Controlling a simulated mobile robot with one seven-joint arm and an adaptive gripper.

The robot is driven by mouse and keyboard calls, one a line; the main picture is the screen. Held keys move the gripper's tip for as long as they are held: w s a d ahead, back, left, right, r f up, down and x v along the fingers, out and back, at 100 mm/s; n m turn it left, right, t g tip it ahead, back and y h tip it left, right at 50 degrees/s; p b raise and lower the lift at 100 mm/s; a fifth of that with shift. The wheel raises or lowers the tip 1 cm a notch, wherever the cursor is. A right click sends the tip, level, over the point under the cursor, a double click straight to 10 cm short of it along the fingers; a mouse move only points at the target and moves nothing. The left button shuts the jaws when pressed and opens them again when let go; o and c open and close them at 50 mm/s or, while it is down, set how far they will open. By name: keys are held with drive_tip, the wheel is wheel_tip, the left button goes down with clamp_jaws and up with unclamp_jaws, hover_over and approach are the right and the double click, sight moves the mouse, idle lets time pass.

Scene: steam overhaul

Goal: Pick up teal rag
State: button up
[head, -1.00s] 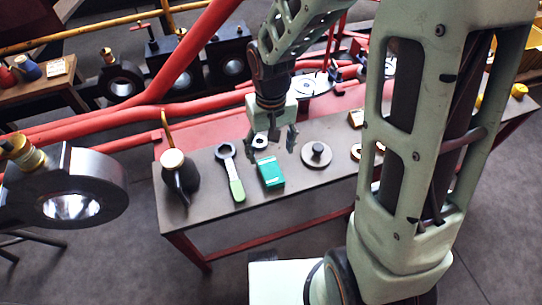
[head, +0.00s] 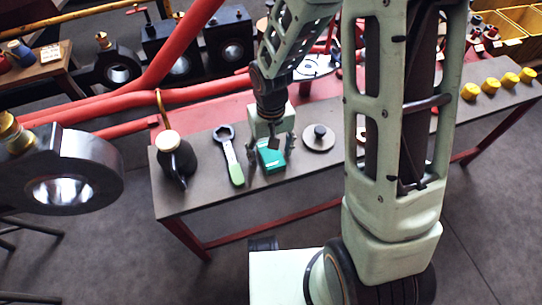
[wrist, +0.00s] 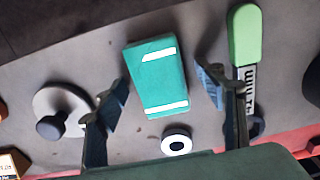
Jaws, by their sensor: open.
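The teal rag (head: 270,157) is a folded block with pale stripes, lying on the grey workbench top. In the wrist view the teal rag (wrist: 158,77) lies ahead of the fingertips, between their lines and apart from both. My gripper (head: 264,155) points down over the rag, open and empty. In the wrist view my gripper (wrist: 165,92) has one finger on each side, with bench showing between each finger and the rag. In the head view the fingers partly cover the rag.
A green-handled wrench (head: 230,156) lies left of the rag, with a dark oil can (head: 176,160) beyond it. A round knobbed disc (head: 318,138) sits to the right. A small white ring (wrist: 176,143) lies near the rag. Yellow pieces (head: 490,85) line the bench's right end.

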sight(271, 153)
drive_tip(key=c, duration=1.2)
drive_tip(key=shift+c, duration=0.2)
drive_tip(key=shift+r, duration=0.1)
drive_tip(key=shift+r, duration=0.45)
wheel_tip(271, 153, up, 3)
drive_tip(key=shift+f+p, duration=0.15)
drive_tip(key=shift+p, duration=0.55)
drive_tip(key=s+a+r+p, duration=0.3)
drive_tip(key=s+a+r, duration=0.6)
drive_tip(key=s, duration=0.1)
drive_tip(key=shift+a+r, duration=0.15)
drive_tip(key=shift+a, duration=0.25)
